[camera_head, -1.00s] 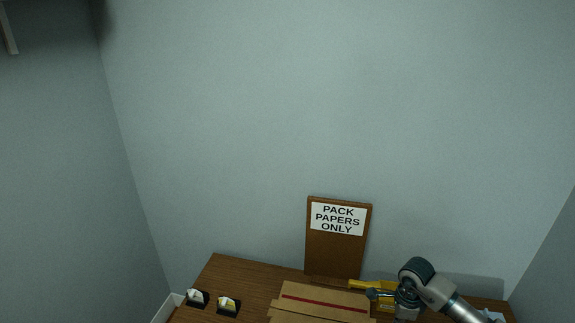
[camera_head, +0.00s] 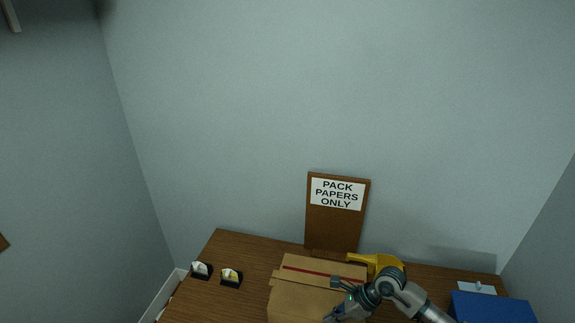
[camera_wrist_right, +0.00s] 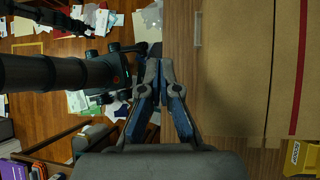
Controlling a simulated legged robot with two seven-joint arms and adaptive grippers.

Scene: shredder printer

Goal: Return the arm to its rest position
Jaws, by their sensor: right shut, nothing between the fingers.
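My right arm comes in from the right in the head view. Its gripper (camera_head: 336,314) is low in the picture, by the right front part of a cardboard box (camera_head: 305,297). In the right wrist view the gripper (camera_wrist_right: 160,66) is shut with nothing between its fingers. There it points along the table edge beside the box (camera_wrist_right: 236,75); whether it touches the box I cannot tell.
A yellow tool (camera_head: 366,259) stands behind my right arm. A blue box (camera_head: 490,309) is at the right. Two small black holders (camera_head: 202,272) (camera_head: 231,280) sit at the left. A sign board (camera_head: 335,225) leans on the wall. Papers (camera_wrist_right: 77,102) litter the floor.

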